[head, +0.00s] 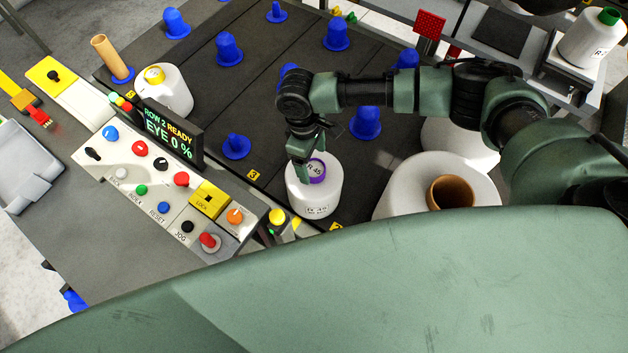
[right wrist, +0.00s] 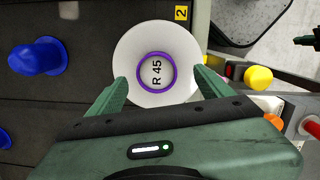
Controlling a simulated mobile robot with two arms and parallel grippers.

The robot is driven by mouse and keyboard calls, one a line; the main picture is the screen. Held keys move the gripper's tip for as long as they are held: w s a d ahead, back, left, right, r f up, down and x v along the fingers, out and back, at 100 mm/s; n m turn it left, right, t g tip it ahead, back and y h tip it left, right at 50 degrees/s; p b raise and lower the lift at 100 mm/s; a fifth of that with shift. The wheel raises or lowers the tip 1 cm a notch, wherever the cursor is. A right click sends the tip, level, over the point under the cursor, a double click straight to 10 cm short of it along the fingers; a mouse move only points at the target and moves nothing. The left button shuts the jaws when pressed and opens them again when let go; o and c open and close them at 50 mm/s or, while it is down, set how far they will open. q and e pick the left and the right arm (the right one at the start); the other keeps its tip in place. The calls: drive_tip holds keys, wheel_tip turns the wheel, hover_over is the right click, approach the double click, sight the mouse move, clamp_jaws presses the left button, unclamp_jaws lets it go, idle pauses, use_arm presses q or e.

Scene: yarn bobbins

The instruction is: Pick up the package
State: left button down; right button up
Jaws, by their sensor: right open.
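A white yarn bobbin (head: 314,197) with a purple ring and the label R 45 stands upright at the front edge of the dark board; I take it as the package. My right gripper (head: 309,160) is above it, pointing down. In the right wrist view the bobbin's top (right wrist: 157,72) lies ahead of and between the two open fingers of the right gripper (right wrist: 157,86). Whether the fingers touch it I cannot tell. My left gripper is not in view.
A control panel (head: 150,172) with coloured buttons and a display (head: 168,134) stands left of the bobbin. Blue pegs (head: 236,146) stand on the dark board (head: 265,110). Another white bobbin (head: 172,92) is behind the display. Large white bobbins (head: 405,190) stand close on the right.

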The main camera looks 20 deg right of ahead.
sight(313, 167)
drive_tip(key=f, duration=0.3)
drive_tip(key=shift+w+d+p, duration=0.15)
drive_tip(key=shift+d+p, duration=0.05)
drive_tip(key=shift+p, duration=0.1)
drive_tip(key=shift+f, duration=0.65)
clamp_jaws()
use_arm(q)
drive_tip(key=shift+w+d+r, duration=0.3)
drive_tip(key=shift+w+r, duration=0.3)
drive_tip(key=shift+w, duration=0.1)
use_arm(e)
drive_tip(key=shift+w+r, duration=0.15)
